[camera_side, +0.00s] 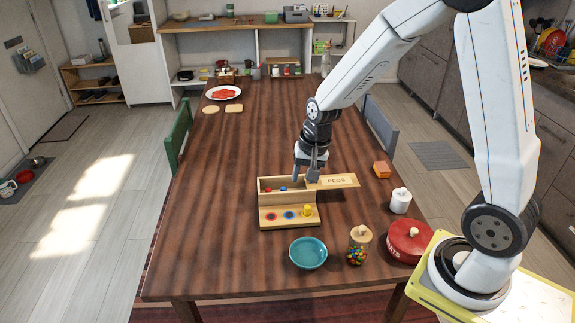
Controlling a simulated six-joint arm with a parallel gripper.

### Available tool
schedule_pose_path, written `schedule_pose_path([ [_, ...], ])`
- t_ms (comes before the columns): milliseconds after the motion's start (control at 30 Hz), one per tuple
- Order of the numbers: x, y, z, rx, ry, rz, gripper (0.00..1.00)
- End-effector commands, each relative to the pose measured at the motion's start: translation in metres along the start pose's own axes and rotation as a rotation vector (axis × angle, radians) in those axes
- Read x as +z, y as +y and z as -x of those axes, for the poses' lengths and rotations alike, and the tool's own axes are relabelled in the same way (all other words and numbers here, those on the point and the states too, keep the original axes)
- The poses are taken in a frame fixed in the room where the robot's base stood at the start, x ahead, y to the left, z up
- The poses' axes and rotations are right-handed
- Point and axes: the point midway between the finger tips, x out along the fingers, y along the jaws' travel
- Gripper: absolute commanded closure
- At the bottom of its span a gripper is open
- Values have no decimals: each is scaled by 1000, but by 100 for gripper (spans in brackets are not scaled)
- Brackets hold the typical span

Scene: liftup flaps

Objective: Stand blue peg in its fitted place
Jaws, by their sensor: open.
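A wooden box (262,199) stands on the table with its left part open. The blue peg (283,189) lies inside, beside a red peg (268,190). The front ledge (280,222) has a red-ringed place (271,216) and a blue-ringed place (289,215), both without a peg. A yellow peg (308,210) stands at the ledge's right end. The lid marked PEGS (338,181) sticks out to the right of the box. My gripper (307,177) is open, pointing down at the lid's left end; whether it touches the lid I cannot tell.
A teal bowl (308,253), a jar of colored candies (358,246) and a red lidded pot (409,241) stand in front and right. A white jar (400,200) and an orange block (382,169) are at right. The table left of the box is clear.

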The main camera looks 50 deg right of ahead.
Motion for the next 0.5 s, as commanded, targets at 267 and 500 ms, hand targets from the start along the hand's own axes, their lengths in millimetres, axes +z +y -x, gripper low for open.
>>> schedule_pose_path([
  [267, 72, 22, 25, 26, 52, 554, 55],
  [500, 100, 37, 31, 38, 71, 799, 55],
])
